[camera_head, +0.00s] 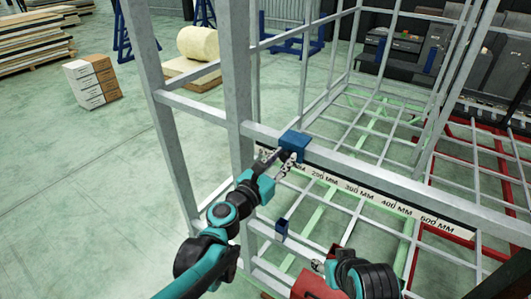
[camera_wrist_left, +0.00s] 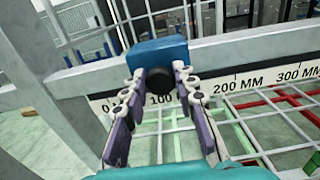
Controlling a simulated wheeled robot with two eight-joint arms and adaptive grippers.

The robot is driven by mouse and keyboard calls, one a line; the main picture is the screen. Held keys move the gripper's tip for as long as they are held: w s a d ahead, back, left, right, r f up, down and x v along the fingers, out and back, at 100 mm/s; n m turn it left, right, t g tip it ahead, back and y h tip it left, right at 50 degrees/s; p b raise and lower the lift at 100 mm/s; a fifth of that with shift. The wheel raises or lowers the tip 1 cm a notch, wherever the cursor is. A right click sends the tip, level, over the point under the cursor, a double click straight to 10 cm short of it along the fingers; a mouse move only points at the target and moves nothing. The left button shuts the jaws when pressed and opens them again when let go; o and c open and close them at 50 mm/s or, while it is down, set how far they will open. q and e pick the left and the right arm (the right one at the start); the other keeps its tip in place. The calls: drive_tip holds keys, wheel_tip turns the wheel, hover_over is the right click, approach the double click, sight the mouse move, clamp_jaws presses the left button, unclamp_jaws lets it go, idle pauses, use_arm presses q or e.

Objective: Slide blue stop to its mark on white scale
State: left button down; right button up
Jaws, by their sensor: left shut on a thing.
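The blue stop (camera_head: 296,141) is a block sitting on the grey horizontal rail, near the upright post. It also shows in the left wrist view (camera_wrist_left: 157,52), with a dark round knob (camera_wrist_left: 158,82) facing me. My left gripper (camera_head: 284,160) is at its front, with its fingers on both sides of the knob, shut on it. The white scale (camera_head: 360,190) runs along the rail below the stop. In the left wrist view, the knob is above the 100 label. My right gripper (camera_head: 319,266) is low at the bottom, its fingers too small to read.
A smaller blue block (camera_head: 281,229) is on a lower bar. A red box-like part (camera_head: 317,286) is at the bottom. The grey upright post (camera_head: 238,90) stands just left of the stop. The rail to the right of the stop looks clear.

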use_arm(q)
drive_tip(key=shift+s+d, duration=0.2)
drive_tip(key=shift+d, duration=0.05)
drive_tip(key=c, duration=1.2)
unclamp_jaws()
drive_tip(key=shift+a, duration=0.1)
drive_tip(key=v, duration=1.2)
